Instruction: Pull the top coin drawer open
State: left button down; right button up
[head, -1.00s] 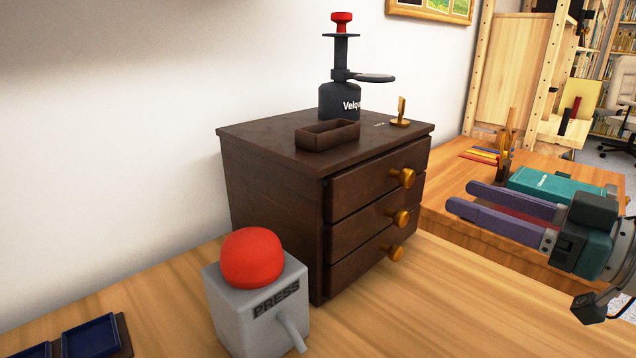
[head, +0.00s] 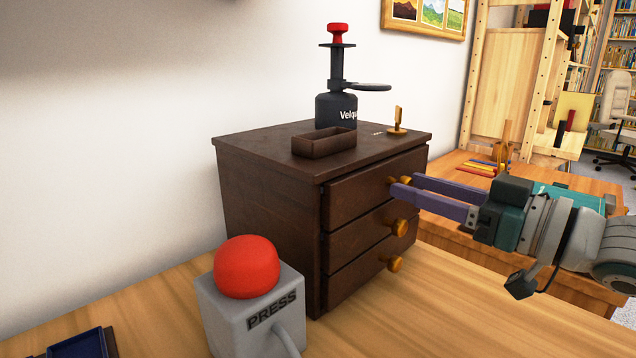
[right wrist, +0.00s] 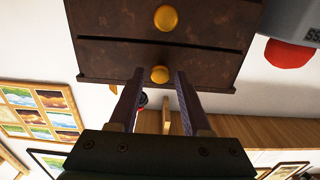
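A dark brown drawer cabinet (head: 262,200) stands on the wooden table with three drawers, each with a brass knob. The top drawer (head: 348,197) looks shut or nearly so. My right gripper (head: 404,185) is open, with its purple fingers reaching in from the right at the top drawer's knob (head: 391,181), which they partly hide. In the right wrist view the top knob (right wrist: 160,74) shows between the two spread fingertips, with a gap on each side. My left gripper is not in view.
The middle knob (head: 400,228) and bottom knob (head: 394,263) lie below the gripper. A small open box (head: 324,146), a dark press with a red top (head: 337,100) and a brass piece (head: 398,122) stand on the cabinet. A red push button (head: 247,267) stands at its front left.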

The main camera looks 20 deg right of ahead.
grip_shut()
dwell(1.1)
